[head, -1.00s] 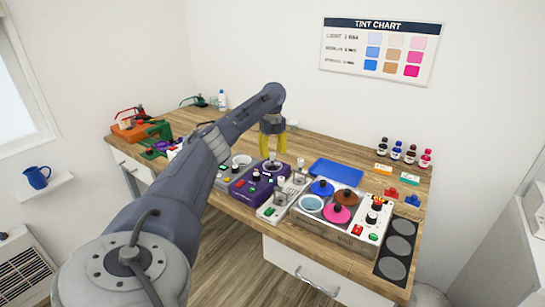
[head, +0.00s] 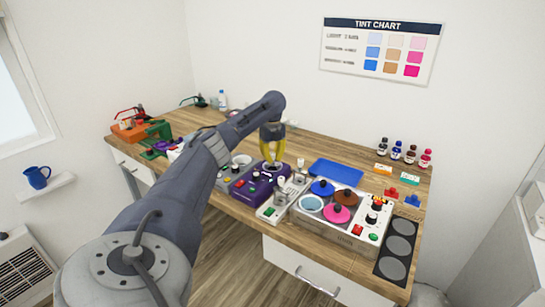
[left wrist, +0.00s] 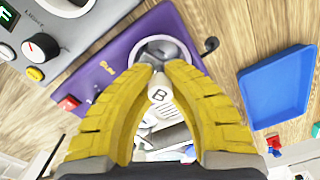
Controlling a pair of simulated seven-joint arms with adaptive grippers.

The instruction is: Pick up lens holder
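My left gripper (head: 272,166) points down over the purple machine (head: 258,190), its yellow fingers bowed and their tips drawn together. In the left wrist view the fingertips (left wrist: 160,70) close around the stem of a small white knob marked B, which I take to be the lens holder (left wrist: 158,94). The knob sits between the fingers, above the round metal-rimmed opening (left wrist: 165,46) of the purple machine. The lower part of the holder is hidden, and I cannot tell whether it still rests in the opening. My right gripper is not in view.
A white stand with upright posts (head: 270,212) is close on the right of the purple machine. Beyond it is a warmer with coloured lids (head: 336,213). A blue tray (head: 336,172) lies behind. A grey control unit (left wrist: 38,50) adjoins on the other side.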

